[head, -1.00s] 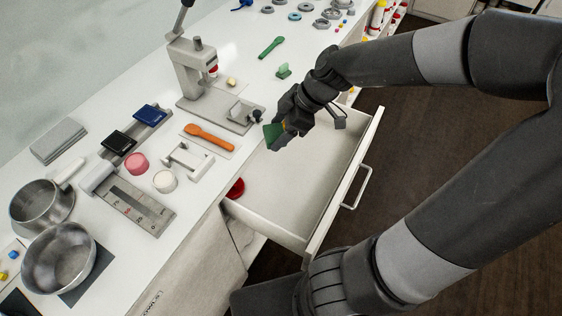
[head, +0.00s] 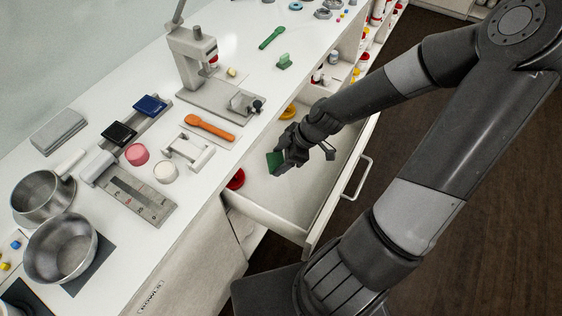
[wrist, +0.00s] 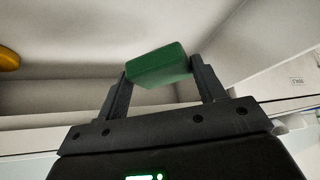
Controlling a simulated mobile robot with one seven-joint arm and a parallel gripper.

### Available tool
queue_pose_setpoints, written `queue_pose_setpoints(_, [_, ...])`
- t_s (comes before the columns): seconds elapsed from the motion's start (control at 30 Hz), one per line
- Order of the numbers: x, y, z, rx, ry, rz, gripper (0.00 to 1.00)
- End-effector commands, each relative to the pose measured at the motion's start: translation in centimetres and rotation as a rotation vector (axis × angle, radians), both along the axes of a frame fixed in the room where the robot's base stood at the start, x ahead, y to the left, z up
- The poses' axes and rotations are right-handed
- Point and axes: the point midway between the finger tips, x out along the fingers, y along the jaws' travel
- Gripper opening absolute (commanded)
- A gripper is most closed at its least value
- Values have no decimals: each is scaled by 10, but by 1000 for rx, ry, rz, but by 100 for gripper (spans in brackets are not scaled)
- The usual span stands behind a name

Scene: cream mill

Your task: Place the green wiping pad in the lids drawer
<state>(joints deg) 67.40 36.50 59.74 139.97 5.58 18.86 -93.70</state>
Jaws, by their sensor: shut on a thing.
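The green wiping pad (head: 275,161) is a small green block held between the fingers of my gripper (head: 284,158). In the wrist view the pad (wrist: 158,66) sits across both fingertips of my gripper (wrist: 160,82), gripped at its two ends. My gripper is over the open drawer (head: 268,214), within its outline in the head view. A red round thing (head: 236,179) and a yellow round thing (head: 289,111) lie inside the drawer. The yellow one also shows at the left edge of the wrist view (wrist: 8,59). I cannot tell whether the pad touches the drawer floor.
The white counter (head: 215,165) runs along the left with a press (head: 195,62), an orange spoon (head: 209,127), a white stand (head: 187,151) and steel pans (head: 60,248). The drawer's front panel and handle (head: 357,178) stand to the right. The near part of the drawer floor is clear.

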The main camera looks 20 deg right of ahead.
Motion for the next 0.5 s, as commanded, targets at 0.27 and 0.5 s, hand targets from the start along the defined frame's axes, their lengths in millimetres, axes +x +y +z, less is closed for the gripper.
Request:
queue_pose_setpoints(0.27, [-1, 1, -41, 2, 3, 1, 42])
queue_pose_setpoints(0.5, [-1, 1, -66, 2, 4, 1, 42])
